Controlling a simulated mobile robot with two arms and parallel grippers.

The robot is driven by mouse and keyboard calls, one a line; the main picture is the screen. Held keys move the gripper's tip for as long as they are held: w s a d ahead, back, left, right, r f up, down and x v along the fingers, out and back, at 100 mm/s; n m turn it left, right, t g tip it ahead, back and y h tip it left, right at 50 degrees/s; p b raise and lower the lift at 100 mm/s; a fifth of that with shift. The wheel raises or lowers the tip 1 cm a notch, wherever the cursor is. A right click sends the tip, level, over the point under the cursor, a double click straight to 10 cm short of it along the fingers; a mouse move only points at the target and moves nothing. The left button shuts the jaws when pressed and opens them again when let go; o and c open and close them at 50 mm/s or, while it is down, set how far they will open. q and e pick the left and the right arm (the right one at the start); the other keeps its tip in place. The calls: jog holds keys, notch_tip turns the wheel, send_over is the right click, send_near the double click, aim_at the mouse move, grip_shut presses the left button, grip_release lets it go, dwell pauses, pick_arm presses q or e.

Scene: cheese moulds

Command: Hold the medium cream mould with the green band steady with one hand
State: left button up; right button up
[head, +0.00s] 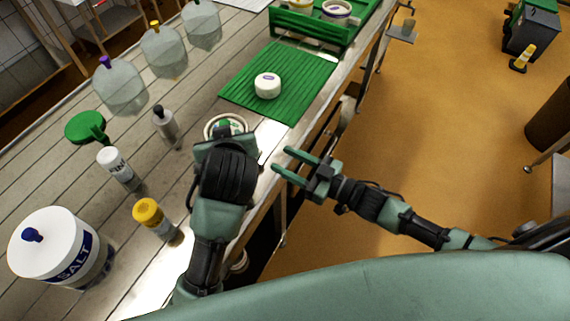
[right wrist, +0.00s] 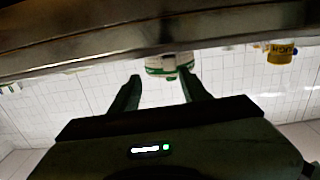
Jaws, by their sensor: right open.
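The cream mould with the green band (head: 240,120) stands near the front edge of the table, mostly hidden behind my left gripper (head: 224,138). The left gripper is right at the mould, but its fingertips are hidden, so I cannot tell whether they grip it. My right gripper (head: 284,166) is open and empty, off the table's edge to the right of the mould. In the right wrist view the mould (right wrist: 168,64) shows its green band beyond the two open fingers of the right gripper (right wrist: 160,84), apart from them.
A green mat (head: 300,80) holds a white round piece with a purple mark (head: 267,86). A green crate (head: 305,28) stands behind it. The table edge lies between my arms.

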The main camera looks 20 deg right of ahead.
jog(key=shift+s+a, duration=0.35)
jog(key=shift+a, duration=0.1)
jog(key=shift+w+a, duration=0.1)
jog(key=shift+a, duration=0.2)
jog(key=x, duration=0.7)
jog(key=shift+f, duration=0.1)
